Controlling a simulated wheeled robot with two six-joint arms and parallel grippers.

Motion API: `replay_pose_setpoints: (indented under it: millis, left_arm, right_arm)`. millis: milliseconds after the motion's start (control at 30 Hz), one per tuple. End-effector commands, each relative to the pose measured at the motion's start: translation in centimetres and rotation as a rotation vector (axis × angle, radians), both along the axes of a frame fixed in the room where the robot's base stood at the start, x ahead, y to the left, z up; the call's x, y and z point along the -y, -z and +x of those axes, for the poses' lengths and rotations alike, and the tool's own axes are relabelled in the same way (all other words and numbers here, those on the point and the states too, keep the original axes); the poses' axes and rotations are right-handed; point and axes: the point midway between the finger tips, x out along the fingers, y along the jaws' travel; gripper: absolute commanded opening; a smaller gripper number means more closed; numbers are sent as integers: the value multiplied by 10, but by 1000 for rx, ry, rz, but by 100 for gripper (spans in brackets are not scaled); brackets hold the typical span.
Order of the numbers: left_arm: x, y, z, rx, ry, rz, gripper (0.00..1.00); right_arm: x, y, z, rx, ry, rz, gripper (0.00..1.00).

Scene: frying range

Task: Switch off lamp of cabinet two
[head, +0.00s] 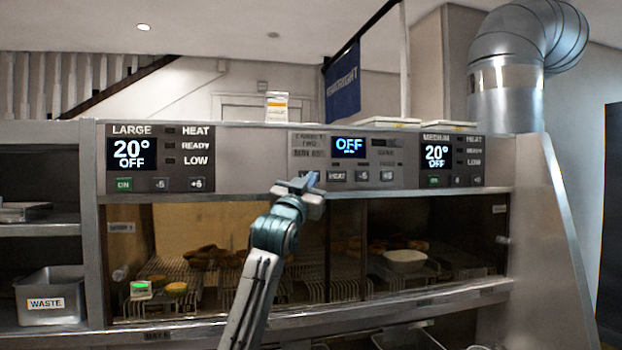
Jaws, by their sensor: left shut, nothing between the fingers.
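The cabinet two panel (348,159) is the middle one on the range front. Its blue display (348,147) reads OFF, and its label is at the panel's upper left. I cannot tell whether the tip touches the panel. My right gripper is not in view.
The LARGE panel (155,158) on the left and the MEDIUM panel (449,161) on the right both read 20° OFF. Below, glass-fronted cabinets hold food on racks and a white bowl (405,260). A WASTE bin (50,297) stands at the left.

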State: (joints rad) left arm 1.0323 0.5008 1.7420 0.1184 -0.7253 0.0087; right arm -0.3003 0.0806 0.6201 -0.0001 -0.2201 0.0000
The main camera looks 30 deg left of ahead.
Motion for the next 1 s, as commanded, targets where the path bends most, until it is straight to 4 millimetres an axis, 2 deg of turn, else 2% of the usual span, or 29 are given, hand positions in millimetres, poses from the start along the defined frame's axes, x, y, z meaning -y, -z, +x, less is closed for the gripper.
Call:
replay_pose_setpoints:
  millis: [533, 1000]
  left_arm:
    - [40, 0, -34, 2, 1, 1, 0]
    - [44, 0, -38, 1, 0, 0, 0]
  right_arm:
    - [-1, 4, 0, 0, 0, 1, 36]
    - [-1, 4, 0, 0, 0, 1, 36]
